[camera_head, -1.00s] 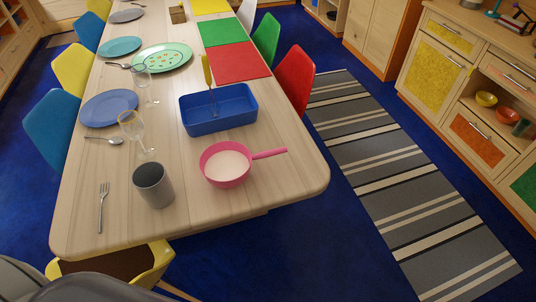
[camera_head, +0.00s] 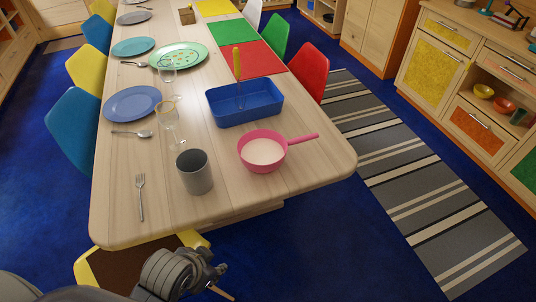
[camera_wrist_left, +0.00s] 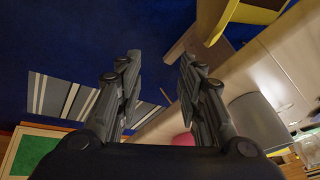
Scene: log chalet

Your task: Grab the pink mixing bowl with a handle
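The pink mixing bowl with a handle (camera_head: 262,152) stands upright near the front right corner of the wooden table (camera_head: 225,195). Its handle points right, and something pale shows inside. My left gripper (camera_head: 217,270) is low in front of the table's near edge, apart from the bowl. In the left wrist view my left gripper (camera_wrist_left: 160,66) is open, with nothing between its fingers. A small pink part of the bowl (camera_wrist_left: 183,139) shows there behind the gripper; the rest is hidden. My right gripper is not in view.
A grey cup (camera_head: 194,173) stands left of the bowl, and a blue tray (camera_head: 245,114) lies behind it. Glasses (camera_head: 171,112), a fork (camera_head: 140,197) and plates are further left. A yellow chair (camera_head: 92,268) is at the near edge.

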